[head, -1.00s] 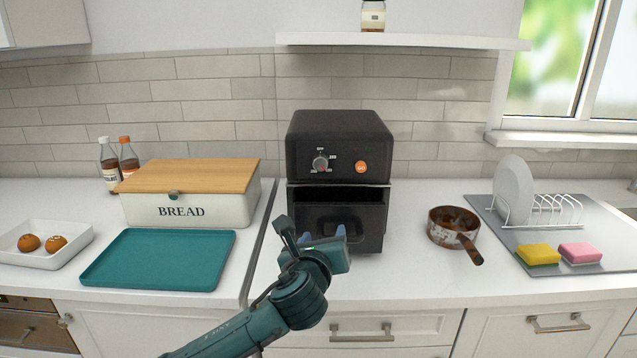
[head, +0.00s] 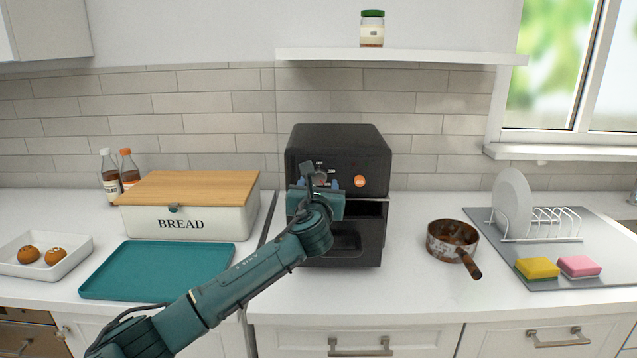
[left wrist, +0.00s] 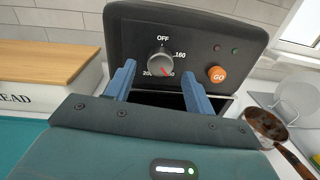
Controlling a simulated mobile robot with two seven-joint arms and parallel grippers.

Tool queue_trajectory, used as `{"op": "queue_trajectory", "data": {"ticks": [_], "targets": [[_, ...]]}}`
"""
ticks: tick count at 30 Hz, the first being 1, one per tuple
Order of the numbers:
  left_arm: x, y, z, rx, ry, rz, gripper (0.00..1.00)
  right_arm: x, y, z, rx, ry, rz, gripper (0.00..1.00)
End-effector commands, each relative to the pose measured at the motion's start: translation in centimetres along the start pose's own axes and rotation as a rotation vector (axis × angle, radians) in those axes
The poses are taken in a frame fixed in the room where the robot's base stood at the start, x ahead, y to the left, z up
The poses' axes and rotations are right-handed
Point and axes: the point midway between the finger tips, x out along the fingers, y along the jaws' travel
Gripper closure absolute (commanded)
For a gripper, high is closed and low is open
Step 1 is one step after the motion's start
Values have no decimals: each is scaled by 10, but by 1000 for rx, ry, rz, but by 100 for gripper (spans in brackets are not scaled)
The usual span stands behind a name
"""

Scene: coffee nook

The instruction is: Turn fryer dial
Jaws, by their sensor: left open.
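The black air fryer (head: 350,150) stands on the counter against the tiled wall. Its round grey dial (left wrist: 160,61) is on the upper front panel, with OFF above it, 160 to its right and more numbers below. The dial's red mark points down and slightly right. My left gripper (head: 319,184) is open in front of the panel. In the left wrist view the two blue fingers (left wrist: 157,78) show on either side of the dial, slightly below it; I cannot tell whether they touch it. In the head view the gripper partly hides the dial. My right gripper is out of view.
An orange GO button (left wrist: 217,74) is right of the dial. A dark opening lies under the panel. A bread box (head: 190,222) and teal tray (head: 150,272) are left, a saucepan (head: 452,240) right. A shelf (head: 400,56) with a jar is above.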

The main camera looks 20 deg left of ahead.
Motion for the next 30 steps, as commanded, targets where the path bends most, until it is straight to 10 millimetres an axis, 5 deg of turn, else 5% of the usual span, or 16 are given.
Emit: {"op": "queue_trajectory", "data": {"ticks": [15,30], "targets": [[16,0,0,0,0,-1,46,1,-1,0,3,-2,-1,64],[16,0,0,0,1,-1,86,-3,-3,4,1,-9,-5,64]]}}
